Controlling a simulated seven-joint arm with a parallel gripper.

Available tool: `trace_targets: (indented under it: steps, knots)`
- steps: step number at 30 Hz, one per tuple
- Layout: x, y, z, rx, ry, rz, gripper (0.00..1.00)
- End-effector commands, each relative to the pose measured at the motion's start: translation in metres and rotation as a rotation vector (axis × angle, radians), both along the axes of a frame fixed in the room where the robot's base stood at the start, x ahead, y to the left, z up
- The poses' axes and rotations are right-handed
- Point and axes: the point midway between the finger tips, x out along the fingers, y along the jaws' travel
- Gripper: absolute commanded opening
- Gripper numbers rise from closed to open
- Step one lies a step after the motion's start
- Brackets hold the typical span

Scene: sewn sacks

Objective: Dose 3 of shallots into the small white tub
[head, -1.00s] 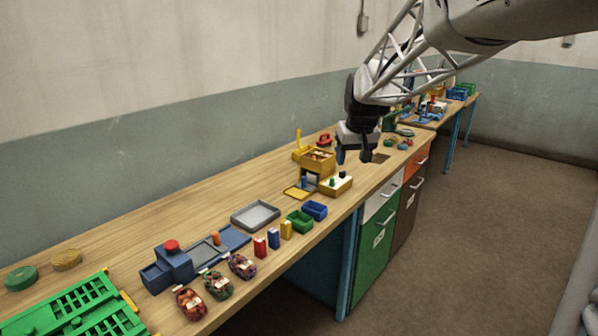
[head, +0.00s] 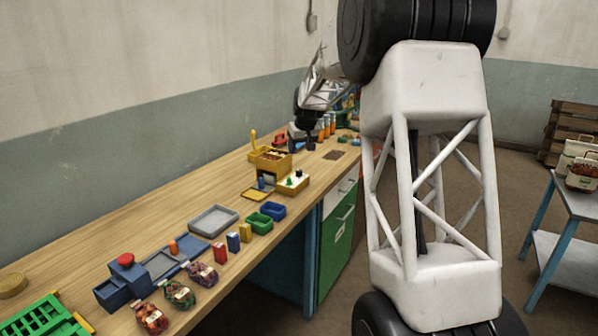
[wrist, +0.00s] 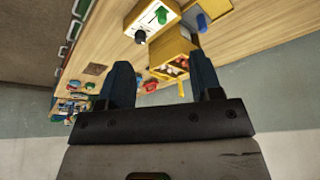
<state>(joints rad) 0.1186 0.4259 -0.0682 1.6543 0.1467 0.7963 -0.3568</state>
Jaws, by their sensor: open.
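My gripper (head: 308,140) is beyond the yellow boxes at the far part of the bench. In the wrist view its two dark fingers (wrist: 162,78) are apart with nothing held between them. Three small net bags lie at the near bench edge: a red one (head: 151,318), a green one (head: 179,294) and a purple one (head: 202,275). At the right, a pale sack with reddish-brown contents (head: 582,176) stands on a side table. I cannot tell which holds shallots. I cannot make out a small white tub.
A yellow box with small pieces inside (head: 272,160) also shows beyond my fingers in the wrist view (wrist: 170,66). Beside it is a white-topped yellow box (head: 290,184). A grey tray (head: 213,221) and a green bin (head: 259,223) stand nearer. The side table (head: 560,255) has blue legs.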

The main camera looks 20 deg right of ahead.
Motion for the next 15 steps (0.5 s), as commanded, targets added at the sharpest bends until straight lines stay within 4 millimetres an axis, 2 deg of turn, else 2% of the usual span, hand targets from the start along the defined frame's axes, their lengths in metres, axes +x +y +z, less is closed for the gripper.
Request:
trace_targets:
  steps: [3, 15]
  knots:
    - [0.028, -0.008, -0.018, 0.000, -0.004, 0.005, 0.59]
    - [0.111, -0.034, -0.076, -0.002, -0.026, 0.027, 0.59]
